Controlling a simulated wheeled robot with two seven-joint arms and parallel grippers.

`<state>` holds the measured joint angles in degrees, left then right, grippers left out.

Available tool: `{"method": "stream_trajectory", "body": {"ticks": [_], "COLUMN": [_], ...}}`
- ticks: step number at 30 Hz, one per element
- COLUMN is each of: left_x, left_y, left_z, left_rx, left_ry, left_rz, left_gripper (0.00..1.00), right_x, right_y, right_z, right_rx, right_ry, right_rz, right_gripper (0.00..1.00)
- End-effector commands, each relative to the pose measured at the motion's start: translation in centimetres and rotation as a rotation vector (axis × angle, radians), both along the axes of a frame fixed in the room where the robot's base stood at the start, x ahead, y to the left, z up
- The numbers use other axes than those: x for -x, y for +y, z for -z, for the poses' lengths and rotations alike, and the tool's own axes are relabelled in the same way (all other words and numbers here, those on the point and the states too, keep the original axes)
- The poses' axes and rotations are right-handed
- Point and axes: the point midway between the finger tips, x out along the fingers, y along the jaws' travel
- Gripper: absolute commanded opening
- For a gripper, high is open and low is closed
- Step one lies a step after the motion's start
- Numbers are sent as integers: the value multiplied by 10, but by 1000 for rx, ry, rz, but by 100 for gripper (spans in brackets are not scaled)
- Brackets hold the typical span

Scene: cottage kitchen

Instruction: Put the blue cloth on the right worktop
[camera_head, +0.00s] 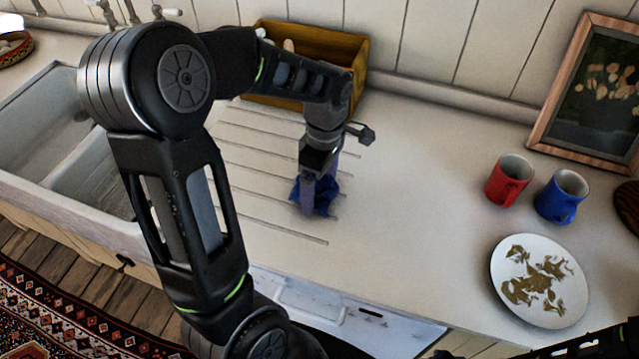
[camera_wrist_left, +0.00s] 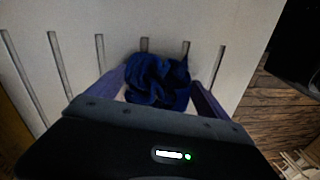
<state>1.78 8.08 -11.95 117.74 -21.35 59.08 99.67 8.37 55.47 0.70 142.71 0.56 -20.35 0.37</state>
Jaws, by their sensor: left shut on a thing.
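The blue cloth (camera_head: 323,194) is a crumpled dark blue bundle at the grooved drainer part of the worktop, right of the sink. My left gripper (camera_head: 318,192) points down and is shut on the cloth. In the left wrist view the cloth (camera_wrist_left: 158,80) bunches between the two purple fingers of the left gripper (camera_wrist_left: 162,88). I cannot tell whether the cloth touches the surface. The right worktop (camera_head: 420,190) is pale and lies right of the drainer grooves. My right gripper is not clearly in view.
A wooden box (camera_head: 357,58) and a framed picture (camera_head: 590,95) are at the back. The sink (camera_head: 95,178) is at the left. The worktop's middle is clear.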

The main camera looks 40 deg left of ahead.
Motion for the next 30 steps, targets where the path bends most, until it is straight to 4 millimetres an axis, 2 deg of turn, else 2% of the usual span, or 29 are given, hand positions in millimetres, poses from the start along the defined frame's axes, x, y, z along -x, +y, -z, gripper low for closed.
{"method": "stream_trajectory", "body": {"ticks": [10, 11, 14, 25, 30], "left_x": [0, 0, 0, 0, -1], "left_y": [0, 0, 0, 0, 0], "left_z": [4, 4, 3, 3, -3], "left_rx": [0, 0, 0, 0, 0], "left_ry": [0, 0, 0, 0, -2], "left_rz": [0, 0, 0, 0, 0], "left_gripper": [46, 90, 98, 100, 100], "right_x": [0, 0, 0, 0, 0], "right_y": [0, 0, 0, 0, 0], "right_z": [3, 3, 2, 2, 1], "right_rx": [0, -1, -1, -1, 0], "right_ry": [0, -1, -1, -1, 0], "right_rz": [0, 0, -1, 0, 0], "right_gripper": [36, 36, 36, 36, 36]}}
